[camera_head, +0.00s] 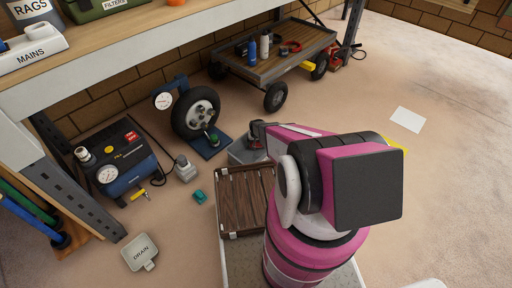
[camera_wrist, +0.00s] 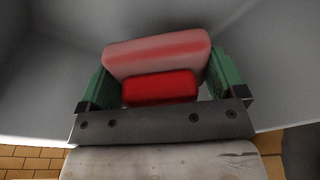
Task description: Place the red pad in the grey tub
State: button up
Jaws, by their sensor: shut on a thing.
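The red pad (camera_wrist: 157,55) is between the green-tipped fingers of my gripper (camera_wrist: 164,78) in the wrist view. The gripper is shut on it, with a finger on each side. The smooth grey walls of the grey tub (camera_wrist: 270,65) surround the pad and fingers in this view. In the head view, the grey tub (camera_head: 240,157) stands on the floor behind the wooden-slatted crate, partly hidden by my arm. My gripper (camera_head: 257,132) is at the tub there. I cannot tell whether the pad touches the tub's bottom.
A brown slatted crate (camera_head: 241,203) sits in front of the tub. A cart (camera_head: 272,62) stands behind. The right floor is mostly clear.

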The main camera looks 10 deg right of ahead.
jog(key=shift+f, duration=1.95)
jog(key=shift+f, duration=0.45)
jog(key=o, duration=0.7)
jog(key=shift+f, duration=0.2)
jog(key=r, duration=0.4)
jog(key=s+r, duration=0.1)
jog(key=r, duration=0.3)
jog(key=s+r, duration=0.1)
jog(key=r, duration=0.3)
jog(key=shift+a+r, duration=0.15)
jog(key=shift+r, duration=0.25)
jog(key=shift+n+g, duration=0.9)
jog(key=s+r, duration=0.8)
jog(key=r, duration=0.5)
jog(key=s+r, duration=0.8)
jog(key=r, duration=0.5)
jog(key=s+a+r, duration=0.1)
jog(key=s+r, duration=0.7)
jog(key=r, duration=0.5)
jog(key=shift+s+r, duration=0.1)
jog(key=shift+r, duration=0.15)
